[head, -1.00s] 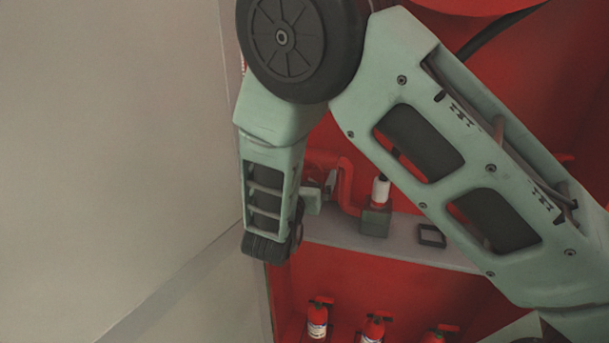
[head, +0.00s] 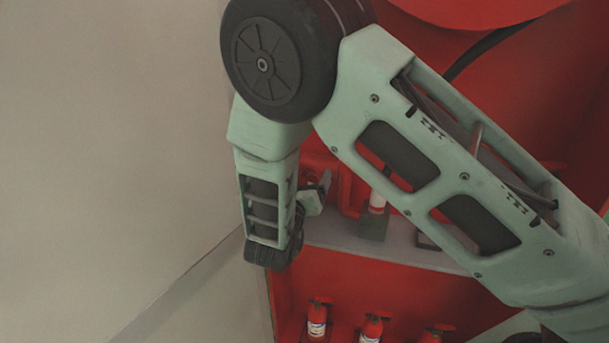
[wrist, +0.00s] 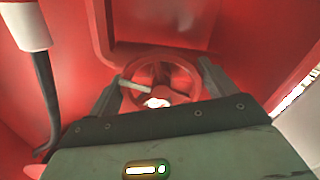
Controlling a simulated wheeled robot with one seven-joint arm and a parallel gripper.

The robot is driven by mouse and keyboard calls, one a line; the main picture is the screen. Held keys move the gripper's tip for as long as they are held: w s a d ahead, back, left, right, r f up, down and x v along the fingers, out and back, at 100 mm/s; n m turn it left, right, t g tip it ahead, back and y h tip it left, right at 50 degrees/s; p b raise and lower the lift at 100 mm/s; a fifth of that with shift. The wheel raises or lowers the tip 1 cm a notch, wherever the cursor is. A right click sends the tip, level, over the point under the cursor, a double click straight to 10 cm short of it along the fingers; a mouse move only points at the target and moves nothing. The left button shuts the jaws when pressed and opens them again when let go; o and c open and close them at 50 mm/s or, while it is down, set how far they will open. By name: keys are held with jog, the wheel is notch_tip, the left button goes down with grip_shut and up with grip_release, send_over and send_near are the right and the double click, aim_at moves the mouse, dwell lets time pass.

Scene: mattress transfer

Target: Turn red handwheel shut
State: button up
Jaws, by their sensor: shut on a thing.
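The red handwheel (wrist: 160,60) is a ring with spokes, in the middle of the wrist view. My gripper (wrist: 160,72) has one finger on its left side and one on its right, shut on the rim. A pale bar lies across the left part of the wheel in this view. In the head view my gripper (head: 318,194) is at the end of my arm, beside the red pipework. My own arm hides most of the wheel there.
The red cabinet has a grey shelf (head: 410,247) with a dark block (head: 373,225) and a white-and-red nozzle (head: 377,201) on it. Several red extinguishers, one of them at the left (head: 317,320), stand below. A pale wall (head: 110,130) is close on the left. A dark hose (wrist: 45,95) hangs at left.

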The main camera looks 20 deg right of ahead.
jog(key=n+p, duration=0.1)
jog(key=n, duration=0.1)
jog(key=n+p, duration=0.3)
jog(key=n, duration=0.1)
jog(key=shift+s+d+r+n+p, duration=0.1)
jog(key=shift+r+n+p, duration=0.2)
jog(key=shift+r+p, duration=0.05)
jog(key=n+p, duration=0.3)
jog(key=n, duration=0.3)
jog(key=shift+r+p, duration=0.1)
jog(key=shift+p, duration=0.2)
jog(key=n+p, duration=0.2)
jog(key=n, duration=0.2)
jog(key=shift+n, duration=0.3)
jog(key=shift+n+p, duration=0.45)
jog(key=shift+n, duration=1.35)
jog(key=o, duration=0.9)
jog(key=shift+c, duration=0.2)
